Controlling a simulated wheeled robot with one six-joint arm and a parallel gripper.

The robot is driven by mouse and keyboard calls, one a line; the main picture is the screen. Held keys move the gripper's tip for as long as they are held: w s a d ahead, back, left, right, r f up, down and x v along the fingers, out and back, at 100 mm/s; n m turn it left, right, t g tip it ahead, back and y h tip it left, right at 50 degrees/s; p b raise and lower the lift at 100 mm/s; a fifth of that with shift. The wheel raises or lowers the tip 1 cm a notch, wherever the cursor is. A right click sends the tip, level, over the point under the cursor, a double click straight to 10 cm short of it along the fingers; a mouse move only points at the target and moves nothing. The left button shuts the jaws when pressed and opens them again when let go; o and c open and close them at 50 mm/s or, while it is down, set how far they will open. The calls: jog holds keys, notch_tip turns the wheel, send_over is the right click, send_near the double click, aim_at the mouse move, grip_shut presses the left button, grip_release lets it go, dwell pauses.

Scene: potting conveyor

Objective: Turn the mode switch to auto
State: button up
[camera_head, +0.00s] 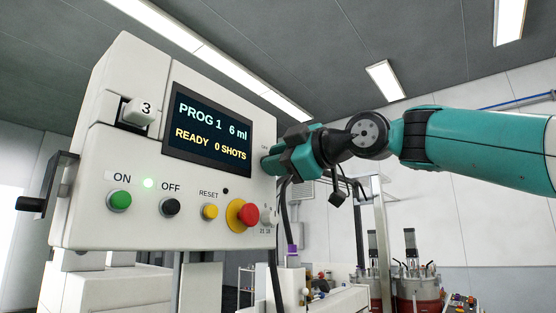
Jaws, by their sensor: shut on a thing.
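My gripper (270,165) is at the right edge of the white control panel (90,225), just right of the display. It is shut on a small part at the panel face, which I take to be the mode switch. The fingers hide that switch, so its pointer position cannot be read. A small, partly covered label shows just above the fingers. The display (210,130) reads PROG 1, 6 ml, READY, 0 SHOTS.
Below my gripper are a red stop button (248,214) on a yellow ring, a small grey knob (268,216) and a yellow reset button (210,211). A green ON button (119,201) and a black OFF button (170,207) sit left. Machinery stands behind at lower right.

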jog(key=shift+m, duration=0.9)
jog(key=o, duration=0.9)
jog(key=b+v, duration=0.6)
jog(key=v, duration=1.1)
jog(key=shift+s+d, duration=0.2)
jog(key=shift+f, duration=0.1)
